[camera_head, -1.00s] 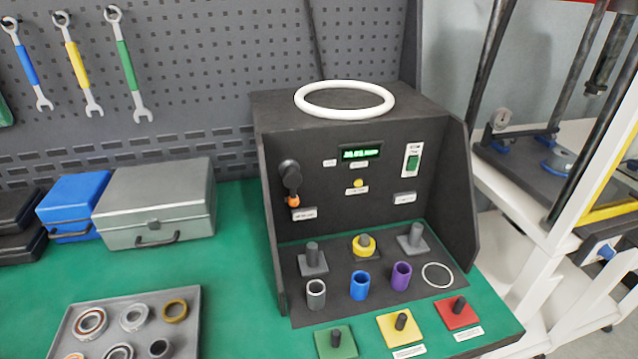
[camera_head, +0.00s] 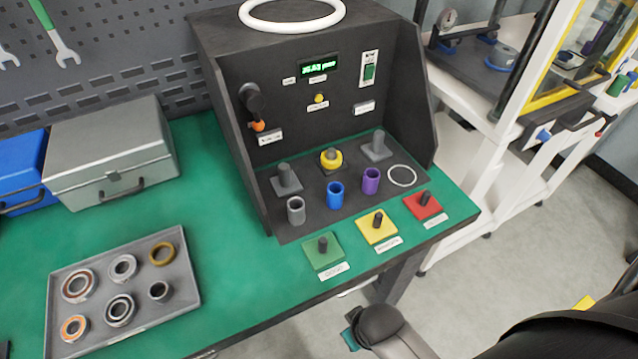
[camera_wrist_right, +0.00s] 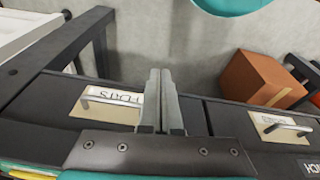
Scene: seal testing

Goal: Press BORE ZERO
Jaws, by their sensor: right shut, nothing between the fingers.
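The dark test station (camera_head: 232,165) stands on the green bench top. On its front panel are a lit green display (camera_head: 319,67), a small yellow button (camera_head: 319,99) with a white label under it, and a green switch (camera_head: 369,73). The label lettering is too small to read, so I cannot tell which control is marked BORE ZERO. In the right wrist view my right gripper (camera_wrist_right: 161,98) is shut and empty, in front of drawer fronts and away from the panel. My left gripper is not in view.
The station's base holds posts, coloured sleeves and a white ring (camera_head: 402,176). Green, yellow and red pads (camera_head: 424,207) line its front. A grey tray (camera_head: 190,296) with bearings lies left. A white ring (camera_head: 292,25) lies on top. Drawers with handles (camera_wrist_right: 112,97) show in the wrist view.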

